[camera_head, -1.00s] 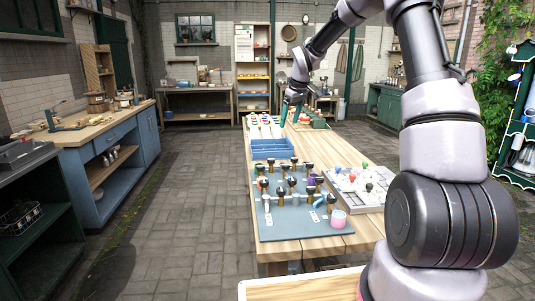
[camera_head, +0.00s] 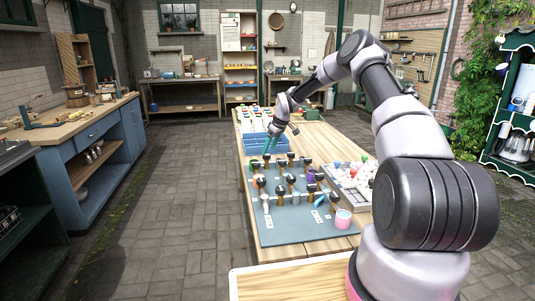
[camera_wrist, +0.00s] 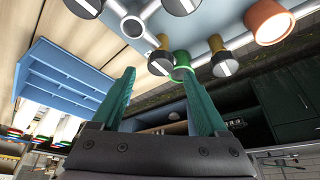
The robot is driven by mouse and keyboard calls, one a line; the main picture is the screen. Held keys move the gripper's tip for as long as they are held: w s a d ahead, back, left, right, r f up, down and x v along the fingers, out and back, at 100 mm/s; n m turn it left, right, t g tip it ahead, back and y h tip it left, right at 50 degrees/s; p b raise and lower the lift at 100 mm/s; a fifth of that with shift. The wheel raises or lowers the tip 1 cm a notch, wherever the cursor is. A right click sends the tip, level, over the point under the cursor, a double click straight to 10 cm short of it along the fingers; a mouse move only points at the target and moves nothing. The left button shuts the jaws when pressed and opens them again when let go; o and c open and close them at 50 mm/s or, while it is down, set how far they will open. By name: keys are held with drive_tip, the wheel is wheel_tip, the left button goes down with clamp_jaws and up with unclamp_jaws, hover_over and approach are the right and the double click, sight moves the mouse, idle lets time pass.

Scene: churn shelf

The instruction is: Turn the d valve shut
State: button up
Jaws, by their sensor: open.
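A blue-grey board (camera_head: 285,230) on the wooden table carries several valves with dark round knobs on brass and grey stems. The letter labels are too small to read, so I cannot tell which is the d valve. My gripper (camera_head: 272,144) is open and empty, above the far end of the board, near the blue tray. In the wrist view my gripper (camera_wrist: 163,88) has its two teal fingers spread. A green-stemmed piece (camera_wrist: 182,62) shows just beyond and between the fingertips. Beside it are one brass valve (camera_wrist: 160,62) and another brass valve (camera_wrist: 222,62), each with a white-striped dark face.
A blue divided tray (camera_head: 262,148) stands just beyond the board. A grey tray of coloured knobs (camera_head: 349,175) lies at the right, and a pink cup (camera_head: 343,218) stands at the board's near right corner. Open paving (camera_head: 165,210) lies left of the table.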

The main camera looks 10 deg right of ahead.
sight(267, 155)
drive_tip(key=shift+x, duration=1.55)
drive_tip(key=shift+c, duration=0.4)
clamp_jaws()
